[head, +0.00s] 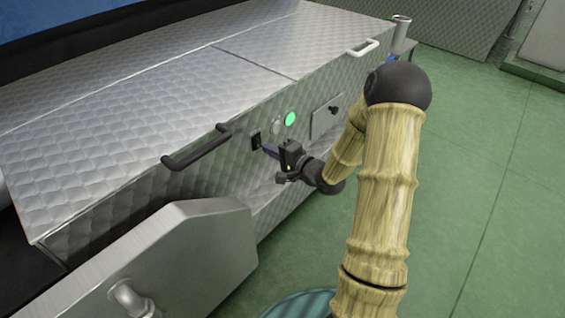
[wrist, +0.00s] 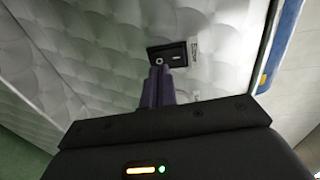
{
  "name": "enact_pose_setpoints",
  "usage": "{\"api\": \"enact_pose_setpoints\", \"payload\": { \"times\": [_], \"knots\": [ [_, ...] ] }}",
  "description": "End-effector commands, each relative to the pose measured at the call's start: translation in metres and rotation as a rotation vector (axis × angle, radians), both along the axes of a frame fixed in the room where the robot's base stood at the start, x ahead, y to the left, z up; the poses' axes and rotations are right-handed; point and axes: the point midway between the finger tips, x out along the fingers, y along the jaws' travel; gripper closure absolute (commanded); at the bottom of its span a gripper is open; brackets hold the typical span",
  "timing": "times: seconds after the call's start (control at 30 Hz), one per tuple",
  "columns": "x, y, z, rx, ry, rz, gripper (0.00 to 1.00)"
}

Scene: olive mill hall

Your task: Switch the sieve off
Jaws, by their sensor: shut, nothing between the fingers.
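The sieve looks like the long quilted-metal machine (head: 170,100) on the left of the head view. On its front is a small black switch plate (head: 256,140), with a lit green lamp (head: 290,119) to its right. In the wrist view the switch plate (wrist: 174,52) shows a round light mark and a small pale mark, with a small label beside it. My gripper (head: 266,149) is shut and empty, its purple fingertips (wrist: 159,70) at the lower edge of the plate. I cannot tell whether they touch it. The fingers hide part of the plate.
A grey metal door or cover (head: 165,265) juts out at lower left. A white handle (head: 362,48) is at the far end. Green floor (head: 480,180) is clear on the right.

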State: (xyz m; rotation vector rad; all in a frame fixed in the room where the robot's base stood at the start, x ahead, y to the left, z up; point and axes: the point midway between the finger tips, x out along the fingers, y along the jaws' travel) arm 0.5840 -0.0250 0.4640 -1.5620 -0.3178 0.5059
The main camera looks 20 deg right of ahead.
Motion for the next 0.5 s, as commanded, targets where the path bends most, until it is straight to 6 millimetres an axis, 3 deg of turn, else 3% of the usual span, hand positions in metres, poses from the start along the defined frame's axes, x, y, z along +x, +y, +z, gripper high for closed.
{"api": "enact_pose_setpoints", "payload": {
  "times": [0.17,0.5],
  "knots": [
    [0.0111,0.0063,-0.0024,0.0,-0.001,0.0,1.0],
    [0.012,0.0067,-0.0011,0.001,0.0,-0.001,1.0]
  ]
}}
